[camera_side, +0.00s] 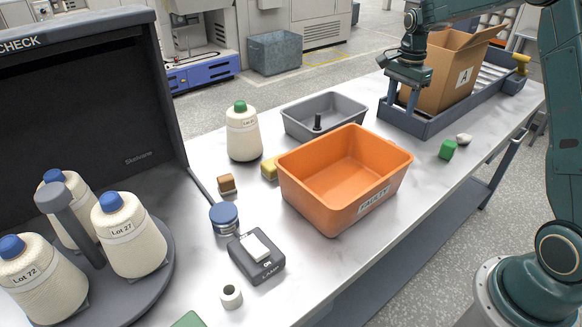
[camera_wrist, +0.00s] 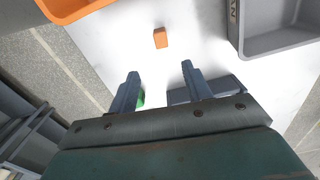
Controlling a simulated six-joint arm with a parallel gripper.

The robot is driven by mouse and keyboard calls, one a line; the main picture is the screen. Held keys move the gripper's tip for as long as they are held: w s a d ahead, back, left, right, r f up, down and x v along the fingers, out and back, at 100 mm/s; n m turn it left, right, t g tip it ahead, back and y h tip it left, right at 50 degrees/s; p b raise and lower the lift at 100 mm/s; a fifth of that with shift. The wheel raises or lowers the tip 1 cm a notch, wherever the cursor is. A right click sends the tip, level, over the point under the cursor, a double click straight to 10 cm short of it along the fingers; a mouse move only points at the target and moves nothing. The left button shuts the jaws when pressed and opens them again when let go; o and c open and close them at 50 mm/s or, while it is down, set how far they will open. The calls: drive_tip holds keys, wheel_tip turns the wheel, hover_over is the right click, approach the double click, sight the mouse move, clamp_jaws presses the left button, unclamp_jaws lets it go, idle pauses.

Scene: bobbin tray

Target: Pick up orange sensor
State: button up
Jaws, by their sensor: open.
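The orange sensor (camera_wrist: 160,37) shows in the wrist view as a small orange block on the white tabletop. It lies beyond my fingertips, roughly centred between them in the picture. I cannot make it out in the side view. My gripper (camera_wrist: 160,72) is open, with nothing held between its two fingers. In the side view my gripper (camera_side: 402,101) points down near the cardboard box, at the far part of the table.
An orange bin (camera_side: 335,198) stands mid-table, with a grey tray (camera_side: 290,118) behind it. A cardboard box (camera_side: 452,85) sits in a dark conveyor frame (camera_side: 425,128). A green block (camera_side: 447,149) and a pale lump (camera_side: 463,139) lie nearby. Several thread cones stand left.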

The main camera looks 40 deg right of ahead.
hover_over(391, 142)
drive_tip(key=shift+s+a+f, duration=0.1)
drive_tip(key=shift+f, duration=2.05)
drive_tip(key=shift+s+a+f, duration=0.1)
drive_tip(key=shift+f, duration=2)
drive_tip(key=shift+w+d+f, duration=0.1)
drive_tip(key=shift+f, duration=1.2)
drive_tip(key=shift+w+f, duration=0.1)
drive_tip(key=shift+f, duration=1.2)
drive_tip(key=c, duration=1.1)
drive_tip(key=shift+o, duration=0.2)
drive_tip(key=shift+r, duration=0.2)
wheel_tip(391, 142, up, 20)
drive_tip(key=shift+f, duration=0.15)
